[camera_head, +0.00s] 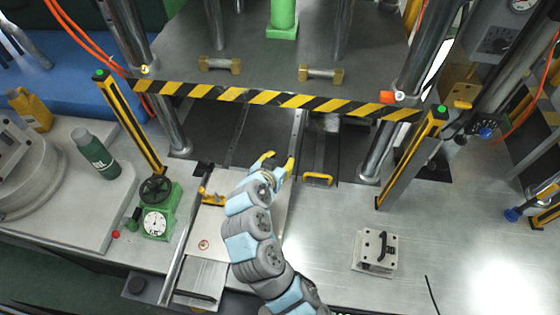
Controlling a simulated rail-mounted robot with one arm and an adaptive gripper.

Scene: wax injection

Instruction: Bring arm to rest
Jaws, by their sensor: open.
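My gripper (279,163) shows in the middle of the head view at the end of my grey and light blue arm. Its yellow fingers are spread open and nothing is seen between them. It is over the front opening of the press, between two metal rails and below the striped black-and-yellow bar (270,98). My arm reaches up from the bottom edge and covers part of a light metal plate (208,233) on the table. A yellow handle (318,179) is just right of my gripper. Another yellow handle (211,195) is to its left.
Yellow-black posts stand left (130,125) and right (410,160) of the press. A green gauge stand (156,212) and green bottle (95,152) are at the left. A small metal block with a black handle (377,252) sits at the right. The table right of it is largely clear.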

